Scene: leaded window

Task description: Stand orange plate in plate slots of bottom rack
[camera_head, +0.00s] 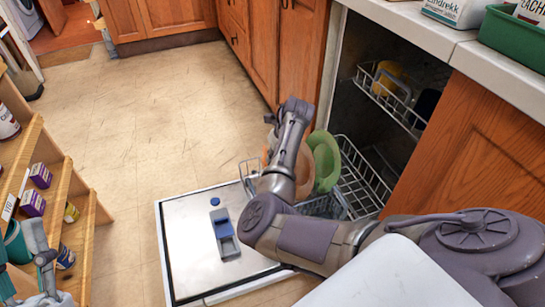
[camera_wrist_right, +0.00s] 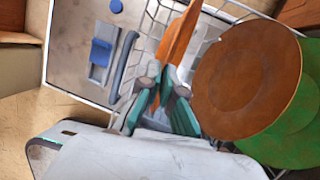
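My right gripper (camera_wrist_right: 167,85) is closed around the edge of an orange plate (camera_wrist_right: 178,35), seen nearly edge-on in the right wrist view, over the bottom rack (camera_wrist_right: 152,25). A second orange plate (camera_wrist_right: 248,80) stands face-on to the right, in front of a green plate (camera_wrist_right: 300,125). In the head view the green plate (camera_head: 325,160) stands tilted in the bottom rack (camera_head: 360,180). My right arm hides most of the orange (camera_head: 304,168) there. Whether the held plate touches the slots cannot be told. My left gripper (camera_head: 27,240) is at the lower left, partly cut off, its fingers apart and empty.
The dishwasher door (camera_head: 190,250) lies open, with a blue-lidded dispenser (camera_head: 222,225) on it. The upper rack (camera_head: 390,95) holds a yellow cup (camera_head: 388,75). Wooden shelves (camera_head: 75,215) with small packages stand at left. The floor (camera_head: 140,120) between is clear.

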